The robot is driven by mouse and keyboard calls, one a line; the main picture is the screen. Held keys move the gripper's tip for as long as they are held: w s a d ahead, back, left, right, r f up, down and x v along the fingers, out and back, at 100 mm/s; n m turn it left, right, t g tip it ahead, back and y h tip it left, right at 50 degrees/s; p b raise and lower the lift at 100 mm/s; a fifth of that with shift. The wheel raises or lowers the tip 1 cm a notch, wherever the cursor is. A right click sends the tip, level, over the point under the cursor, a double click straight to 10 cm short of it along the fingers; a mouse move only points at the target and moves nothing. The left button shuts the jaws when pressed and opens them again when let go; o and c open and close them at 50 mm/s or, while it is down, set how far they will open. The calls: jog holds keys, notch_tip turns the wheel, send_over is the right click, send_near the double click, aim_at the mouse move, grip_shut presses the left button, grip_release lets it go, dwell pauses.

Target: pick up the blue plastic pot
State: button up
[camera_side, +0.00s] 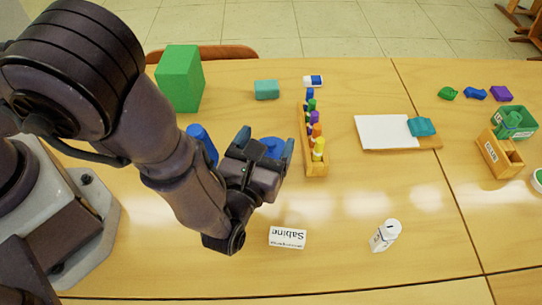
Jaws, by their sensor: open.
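A wooden rack (316,168) with several coloured pegs stands close to the right of my gripper. A green block (181,78) stands at the back left. A name card (287,237) and a white bottle (385,235) are in front. A clipboard (385,132) lies further right.

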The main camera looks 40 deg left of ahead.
aim_at(270, 151)
notch_tip(270, 151, down, 6)
jog(key=shift+a+r, duration=0.1)
jog(key=shift+r, duration=0.1)
jog(key=shift+x, duration=1.25)
jog(key=shift+w+a+r, duration=0.1)
jog(key=shift+w+r, duration=0.1)
jog(key=shift+r, duration=0.15)
jog(key=c, duration=0.6)
